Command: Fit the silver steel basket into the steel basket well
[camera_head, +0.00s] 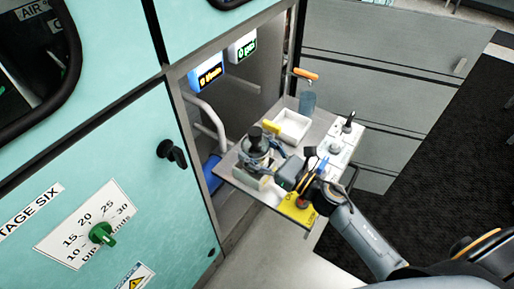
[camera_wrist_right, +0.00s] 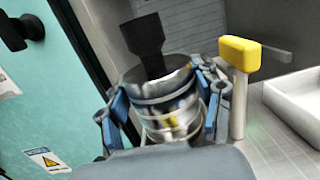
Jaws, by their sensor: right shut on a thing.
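The silver steel basket (camera_head: 256,160) is a shiny round can with a black upright handle on top. It is over the left part of the pull-out shelf. In the right wrist view the basket (camera_wrist_right: 165,100) stands slightly tilted between the blue-padded fingers of my right gripper (camera_wrist_right: 164,112), which is shut on it. My right gripper (camera_head: 264,152) reaches in from the lower right in the head view. The steel basket well is not clearly seen; the basket and gripper hide what lies beneath. My left gripper is not in view.
A yellow-topped post (camera_wrist_right: 240,55) stands close right of the basket. The teal cabinet (camera_head: 120,170) borders the left.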

